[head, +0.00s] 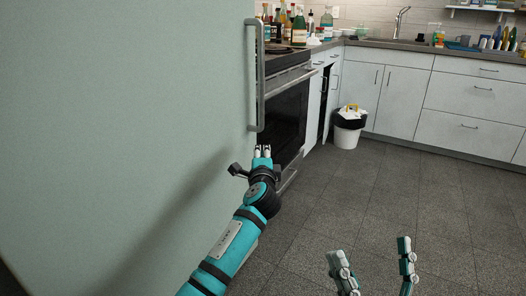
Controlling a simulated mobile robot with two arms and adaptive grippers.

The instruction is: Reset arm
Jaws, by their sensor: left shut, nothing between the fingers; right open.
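My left gripper (263,150) is at the end of the teal arm that comes in from the lower left. It is shut and holds nothing. In the picture its tips lie just below the lower end of a long vertical grey handle (260,80); I cannot tell whether they touch it. My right gripper (374,252) shows at the bottom edge, right of centre. Its two fingers are spread wide with only floor visible between them. The rest of the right arm is out of view.
A large pale green door or panel (120,120) fills the left side. Beyond it stands a stove with an oven door (287,120). White cabinets (390,97) line the back under a counter with bottles. A white bin (347,137) stands before them. The dark tiled floor (400,190) is clear.

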